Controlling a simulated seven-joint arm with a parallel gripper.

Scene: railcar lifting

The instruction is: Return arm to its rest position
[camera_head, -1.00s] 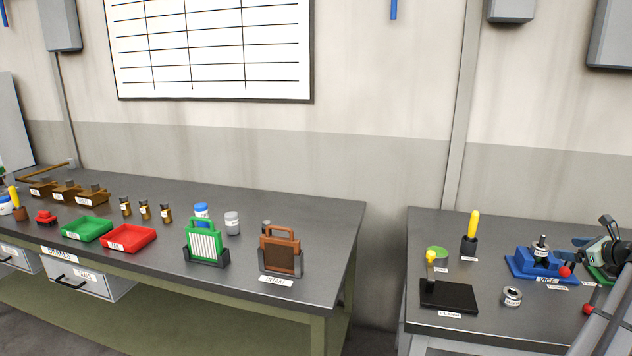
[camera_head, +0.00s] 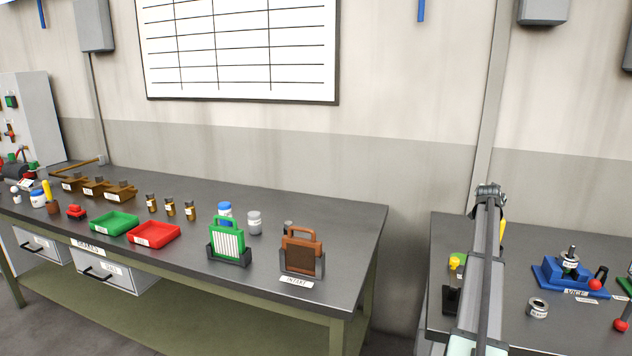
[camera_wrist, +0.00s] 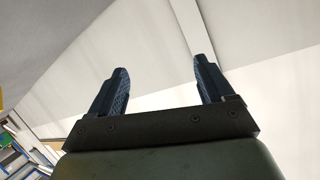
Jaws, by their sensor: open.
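My gripper (camera_wrist: 162,88) shows in the wrist view with its two dark fingers wide apart and nothing between them. Beyond the fingers the wrist view shows only pale wall or ceiling surfaces, with a tilted strip of the room at the lower left. In the head view my arm stands up in front of the right bench (camera_head: 500,335), and its fingertips cannot be made out there. My arm partly hides a yellow-handled tool and the black clamp plate (camera_head: 451,300).
On the right bench are a blue vice (camera_head: 570,278) and a metal ring (camera_head: 537,309). A gap separates the benches.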

